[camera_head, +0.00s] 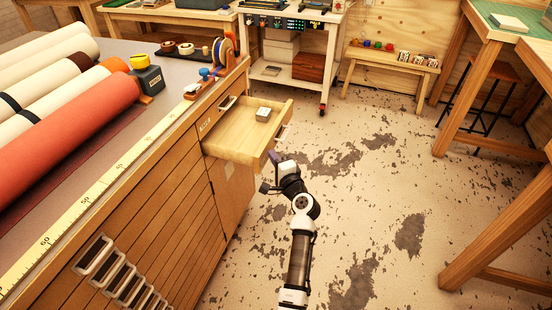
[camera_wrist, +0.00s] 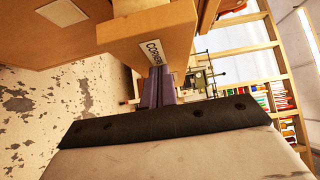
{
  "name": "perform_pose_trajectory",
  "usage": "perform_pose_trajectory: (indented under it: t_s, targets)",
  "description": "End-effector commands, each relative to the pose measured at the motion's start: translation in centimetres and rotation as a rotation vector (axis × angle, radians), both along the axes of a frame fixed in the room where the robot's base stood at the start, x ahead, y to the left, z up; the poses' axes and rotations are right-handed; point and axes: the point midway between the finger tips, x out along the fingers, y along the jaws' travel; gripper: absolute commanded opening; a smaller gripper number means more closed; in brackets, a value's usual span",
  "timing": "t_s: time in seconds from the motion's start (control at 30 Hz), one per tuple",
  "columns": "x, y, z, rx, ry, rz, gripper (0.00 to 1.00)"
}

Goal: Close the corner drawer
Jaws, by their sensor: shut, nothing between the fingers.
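The corner drawer (camera_head: 246,131) is pulled out from the end of the workbench (camera_head: 232,195) and stands open. A small pale block (camera_head: 263,114) lies inside it. The fingers hold nothing. I cannot tell whether the fingertips touch the drawer front.
Rolls (camera_head: 70,125) and a yellow ruler strip (camera_head: 95,190) lie on the workbench top. A white cart (camera_head: 290,65) and a low wooden bench (camera_head: 390,62) stand at the back. A wooden table (camera_head: 480,45) is on the right. The floor between is clear.

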Motion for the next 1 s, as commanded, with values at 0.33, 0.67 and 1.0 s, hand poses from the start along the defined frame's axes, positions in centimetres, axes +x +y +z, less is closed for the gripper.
perform_pose_trajectory:
  t_s: [0.33,0.67,1.0]
  targets:
    - [1.9,6.4,0.1,-0.002,0.0,0.009,0.0]
    - [4.4,14.1,0.2,-0.002,0.0,0.008,0.0]
    - [6.0,18.7,0.1,-0.001,0.0,0.003,0.0]
